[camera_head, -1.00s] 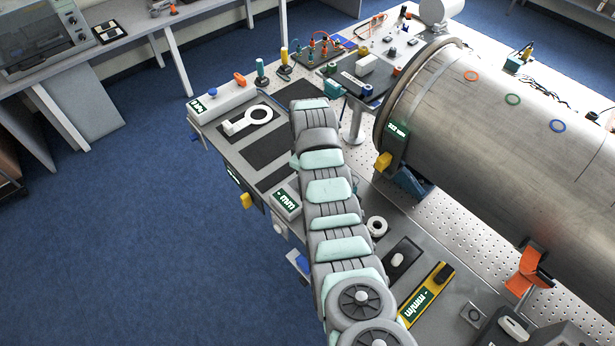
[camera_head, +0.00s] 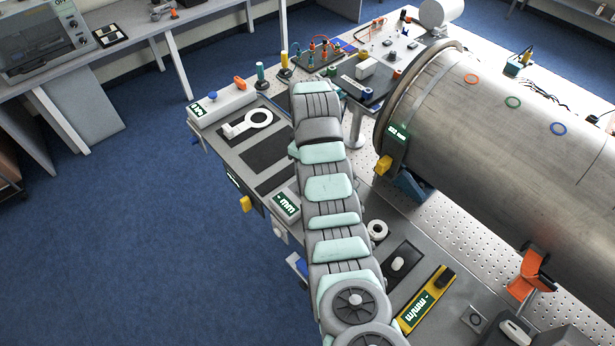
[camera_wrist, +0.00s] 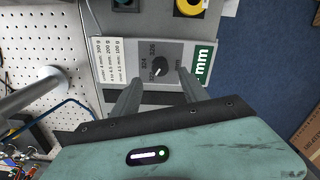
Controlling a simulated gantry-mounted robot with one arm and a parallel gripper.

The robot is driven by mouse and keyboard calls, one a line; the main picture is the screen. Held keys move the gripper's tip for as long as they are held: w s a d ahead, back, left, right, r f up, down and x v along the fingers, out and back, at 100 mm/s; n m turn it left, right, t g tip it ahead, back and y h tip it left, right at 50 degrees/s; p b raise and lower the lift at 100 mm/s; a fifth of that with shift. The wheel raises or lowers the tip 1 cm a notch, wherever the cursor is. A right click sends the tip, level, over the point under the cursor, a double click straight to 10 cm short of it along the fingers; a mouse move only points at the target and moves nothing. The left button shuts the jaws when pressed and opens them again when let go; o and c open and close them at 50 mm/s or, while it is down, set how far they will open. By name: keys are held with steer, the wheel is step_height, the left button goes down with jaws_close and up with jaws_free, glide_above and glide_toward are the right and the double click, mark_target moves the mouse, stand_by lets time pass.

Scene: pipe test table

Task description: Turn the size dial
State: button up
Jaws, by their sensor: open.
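The size dial (camera_wrist: 160,69) is a small black knob with a white pointer mark on a dark grey panel in the wrist view. Numbers such as 324 and 326 surround it. A green "mm" display (camera_wrist: 203,66) sits to its right and a white card with gram values (camera_wrist: 115,62) to its left. My gripper (camera_wrist: 159,78) is open, its two fingers apart on the left and right of the knob in the picture. I cannot tell how far above the panel they are. In the head view my arm hides the gripper, and I cannot make out the dial there.
A large metal pipe (camera_head: 500,125) with an end flange lies along the right of the arm. A white magnifier-like ring tool (camera_head: 258,118) lies left of the arm. A white "mm" box (camera_head: 286,204) stands close by the arm. A grey post (camera_wrist: 30,95) stands left of my gripper.

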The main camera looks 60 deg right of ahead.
step_height(320, 180, up, 4)
steer(key=shift+r+p, duration=0.25)
steer(key=shift+p, duration=0.85)
steer(key=shift+w+f, duration=0.1)
